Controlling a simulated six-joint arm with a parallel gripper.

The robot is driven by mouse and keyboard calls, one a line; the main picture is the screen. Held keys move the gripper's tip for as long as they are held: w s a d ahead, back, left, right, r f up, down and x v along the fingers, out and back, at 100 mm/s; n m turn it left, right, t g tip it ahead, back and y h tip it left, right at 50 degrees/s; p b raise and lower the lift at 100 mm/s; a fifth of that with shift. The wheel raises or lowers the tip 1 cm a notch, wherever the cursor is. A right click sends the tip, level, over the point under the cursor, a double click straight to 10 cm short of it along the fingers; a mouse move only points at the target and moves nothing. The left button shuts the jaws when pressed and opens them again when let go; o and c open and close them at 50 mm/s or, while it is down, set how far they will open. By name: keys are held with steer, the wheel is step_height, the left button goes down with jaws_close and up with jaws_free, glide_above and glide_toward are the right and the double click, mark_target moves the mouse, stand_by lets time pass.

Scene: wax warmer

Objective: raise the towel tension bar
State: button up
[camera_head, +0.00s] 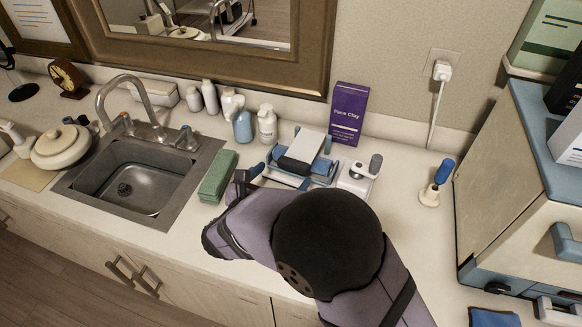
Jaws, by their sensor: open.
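A small blue-framed device (322,166) stands on the counter right of the sink, with a white towel-like sheet (303,146) and a dark slab over its top. Blue bar-like parts show along its edges. I cannot tell for certain which of them is the tension bar. My gripper (249,180) is at the device's left front side, close to a blue end piece there. It is open. My own arm hides the device's front and part of the counter. Whether the fingers touch the blue piece cannot be told.
A green folded cloth (217,176) lies left of my gripper, beside the sink (136,186). A white unit with a grey knob (375,163) stands close to the device's right. A purple Face Clay box (348,113) and several bottles (266,124) stand behind. Counter farther right is partly free.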

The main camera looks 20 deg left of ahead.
mark_target(291, 167)
steer(key=shift+p+x, duration=1.05)
steer(key=shift+x, duration=2.4)
steer(key=shift+f, duration=0.1)
